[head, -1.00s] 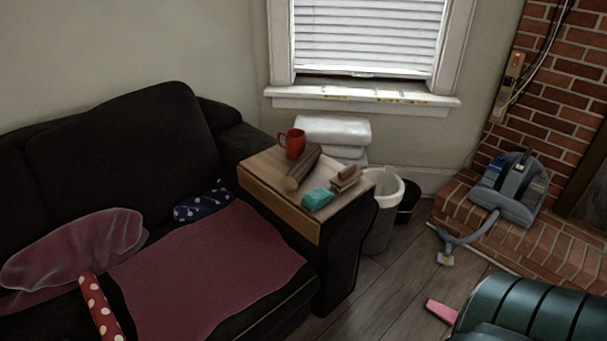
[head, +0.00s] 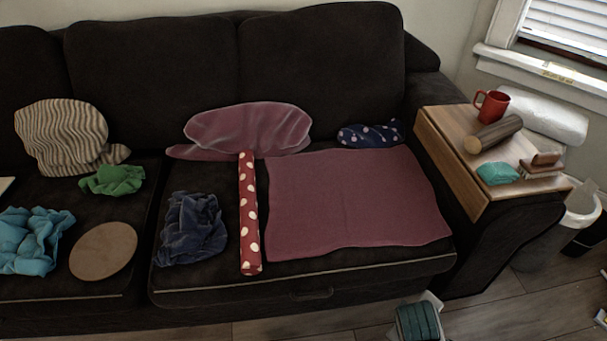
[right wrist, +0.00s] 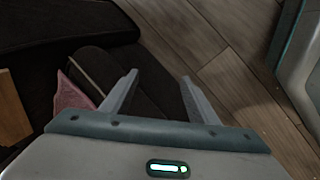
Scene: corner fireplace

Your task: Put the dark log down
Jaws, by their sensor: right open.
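The dark log (head: 496,132), brown with a paler cut end, lies on its side on the wooden armrest tray (head: 447,148) at the right of the sofa in the head view. Nothing holds it. My right gripper (right wrist: 160,77) is open in the right wrist view, with nothing between its fingers. The dark sofa and the floor show beyond it. The log cannot be made out in that view. My left gripper is not in view.
A red mug (head: 492,106), a teal cloth-like block (head: 497,173) and a brown brush (head: 541,163) share the tray. The sofa (head: 330,60) holds a maroon mat (head: 350,200), a polka-dot roll (head: 248,215) and several cloths. A bin (head: 582,210) stands right of the armrest.

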